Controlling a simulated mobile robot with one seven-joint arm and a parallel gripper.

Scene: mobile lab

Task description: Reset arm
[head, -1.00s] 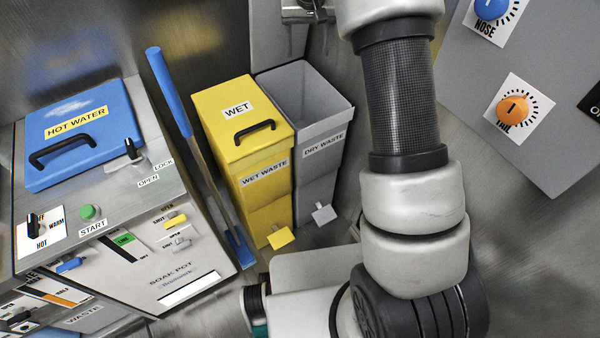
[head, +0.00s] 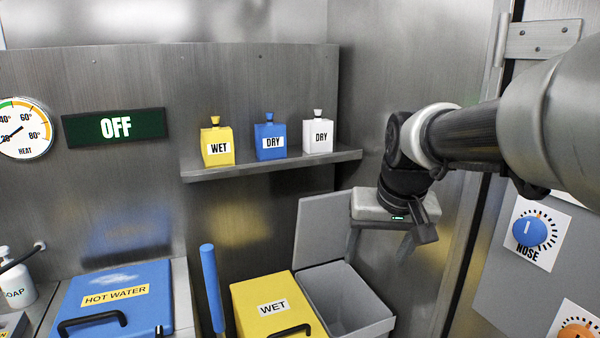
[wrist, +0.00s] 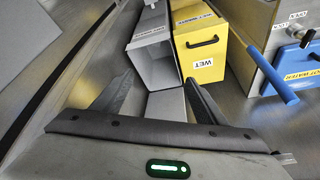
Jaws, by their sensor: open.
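My gripper (head: 378,240) hangs over the grey dry waste bin (head: 345,300) at the right, its fingers pointing down. In the wrist view my gripper (wrist: 158,88) has its two dark fingers spread wide apart with nothing between them. The grey bin (wrist: 152,68) is open and lies beyond the fingertips there, its inside looking empty. In the head view a grey lid panel (head: 322,228) stands raised behind the bin, partly behind the gripper.
The yellow wet bin (head: 262,300) is shut beside the grey one. A blue-handled tool (head: 212,285) stands left of it, then the blue hot water lid (head: 115,300). A shelf (head: 270,164) holds yellow, blue and white bottles. A knob panel (head: 510,260) is at the right.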

